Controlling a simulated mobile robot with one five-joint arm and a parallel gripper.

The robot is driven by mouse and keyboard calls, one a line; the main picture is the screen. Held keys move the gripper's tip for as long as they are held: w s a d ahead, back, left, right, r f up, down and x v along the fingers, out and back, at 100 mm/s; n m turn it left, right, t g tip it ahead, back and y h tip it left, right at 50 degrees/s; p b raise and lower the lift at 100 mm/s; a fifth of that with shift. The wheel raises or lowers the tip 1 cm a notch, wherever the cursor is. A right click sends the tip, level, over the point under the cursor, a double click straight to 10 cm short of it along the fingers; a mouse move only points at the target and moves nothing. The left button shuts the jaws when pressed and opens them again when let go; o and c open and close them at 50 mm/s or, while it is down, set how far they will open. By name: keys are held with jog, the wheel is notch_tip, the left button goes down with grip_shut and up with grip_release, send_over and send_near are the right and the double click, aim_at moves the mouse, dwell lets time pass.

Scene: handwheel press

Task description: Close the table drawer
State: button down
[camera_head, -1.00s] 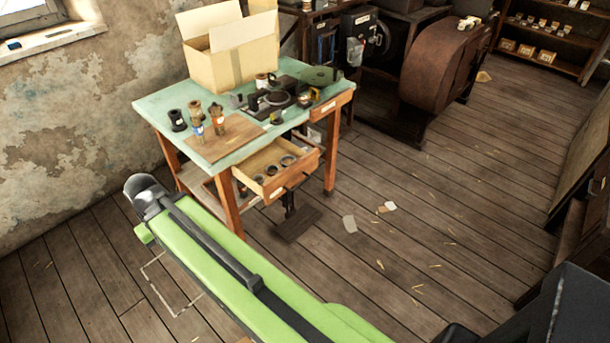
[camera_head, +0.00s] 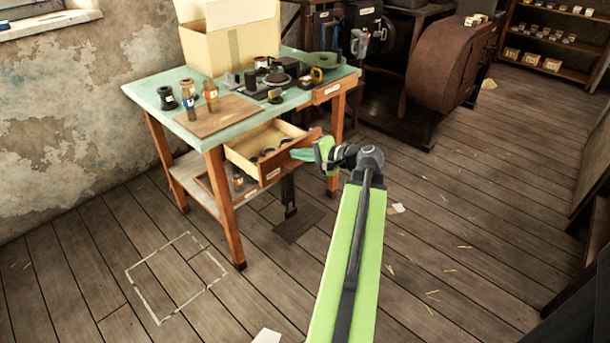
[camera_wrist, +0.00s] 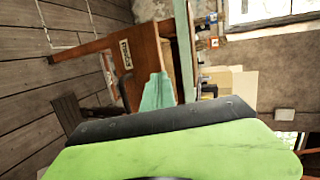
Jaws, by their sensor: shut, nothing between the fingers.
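The wooden table drawer (camera_head: 240,158) is pulled out from under the green-topped table (camera_head: 150,92), with several small round items inside. Its front panel, with a white label, faces my side. My gripper (camera_head: 302,154) is shut and empty, its green fingertips in front of the right part of the drawer front. In the wrist view, the fingertips (camera_wrist: 158,92) overlap the edge of the brown drawer front (camera_wrist: 146,55). I cannot tell whether they touch it.
A cardboard box (camera_head: 230,42), bottles and tools stand on the table. A rusty round machine (camera_head: 452,62) stands behind to the right. A white outlined square (camera_head: 178,275) marks the floor at left. The floor right of the table is mostly clear, with some scraps.

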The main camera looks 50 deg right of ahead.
jog(key=s+d+f+m+h+b, duration=0.2)
jog(key=s+d+f+h, duration=0.15)
jog(key=s+d, duration=0.55)
jog(key=shift+y, duration=0.25)
jog(key=b+x, duration=0.1)
jog(key=x, duration=0.3)
jog(key=b+x, duration=0.1)
jog(key=x, duration=0.7)
jog(key=shift+w+a+r+b, duration=0.1)
jog(key=shift+a+r+b, duration=0.2)
jog(key=shift+a+b, duration=0.1)
jog(key=shift+w, duration=0.45)
